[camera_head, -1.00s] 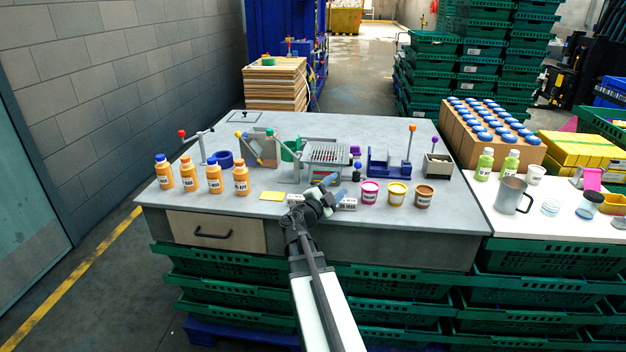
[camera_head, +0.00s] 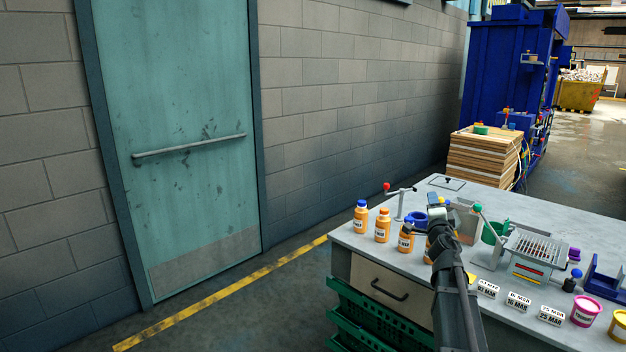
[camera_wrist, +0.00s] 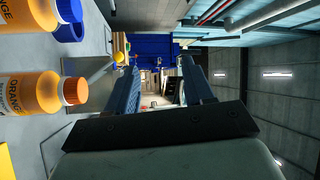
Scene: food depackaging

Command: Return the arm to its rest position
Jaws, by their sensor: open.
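My gripper (camera_head: 437,214) is above the front left part of the grey workbench, pointing away toward the back. In the wrist view my gripper (camera_wrist: 160,72) has its two blue fingers wide apart with nothing between them. Orange bottles stand beside it on the bench; one orange bottle (camera_head: 382,226) shows left of my arm in the head view, and another (camera_head: 405,237) is just beside the gripper. My arm partly hides a further orange bottle.
The workbench (camera_head: 400,262) carries a blue ring (camera_head: 416,218), a lever with a red knob (camera_head: 387,187), a grated stand (camera_head: 536,246), date blocks (camera_head: 518,302) and a pink cup (camera_head: 585,311). A teal door (camera_head: 180,130) and clear floor lie left.

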